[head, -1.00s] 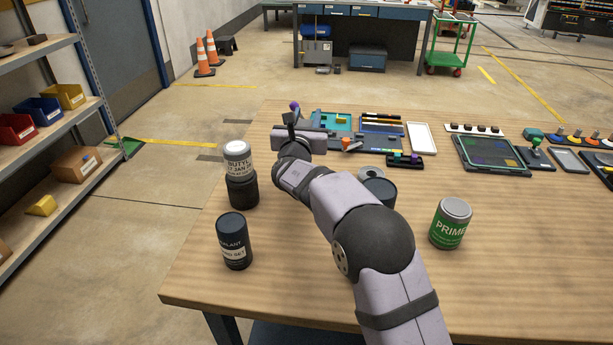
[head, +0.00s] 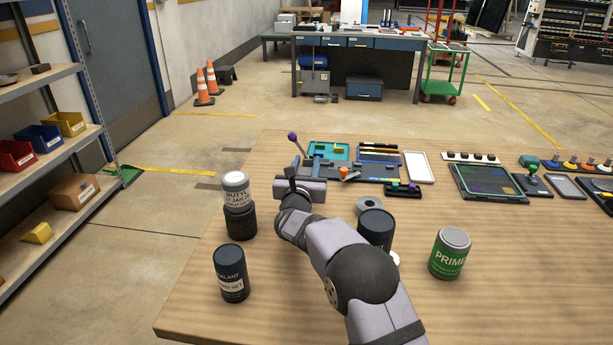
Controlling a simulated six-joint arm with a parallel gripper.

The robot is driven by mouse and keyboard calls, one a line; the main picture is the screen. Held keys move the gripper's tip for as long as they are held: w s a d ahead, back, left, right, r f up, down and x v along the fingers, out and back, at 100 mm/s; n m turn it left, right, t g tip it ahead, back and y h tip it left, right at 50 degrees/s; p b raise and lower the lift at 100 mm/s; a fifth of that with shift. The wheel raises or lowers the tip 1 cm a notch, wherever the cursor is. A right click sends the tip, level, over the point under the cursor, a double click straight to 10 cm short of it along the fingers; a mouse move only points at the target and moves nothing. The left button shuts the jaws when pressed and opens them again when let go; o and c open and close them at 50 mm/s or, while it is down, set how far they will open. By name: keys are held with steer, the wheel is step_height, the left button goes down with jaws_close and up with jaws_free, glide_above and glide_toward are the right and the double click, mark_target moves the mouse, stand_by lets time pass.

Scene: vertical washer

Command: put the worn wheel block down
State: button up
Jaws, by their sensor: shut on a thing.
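My gripper (head: 291,171) is over the left part of the wooden table, pointing away toward the back. It is shut on the worn wheel block, but my wrist and gripper body hide the block, so its shape and any contact with the table cannot be told. A dark grey fixture (head: 365,173) lies just right of and beyond the gripper. A lever with a purple knob (head: 292,137) stands behind the gripper.
A white-topped can on a black one (head: 240,222), a dark can (head: 231,275), another dark can (head: 376,230) and a green can (head: 450,253) stand around my arm. A grey ring (head: 369,205) lies nearby. Trays line the back; bare wood (head: 520,280) shows front right.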

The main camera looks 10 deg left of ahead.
steer(key=shift+f, duration=1.85)
steer(key=shift+f, duration=0.15)
steer(key=o, duration=1.1)
steer(key=shift+r, duration=0.2)
steer(key=s+b, duration=0.1)
steer(key=s, duration=1.1)
steer(key=shift+b, duration=0.4)
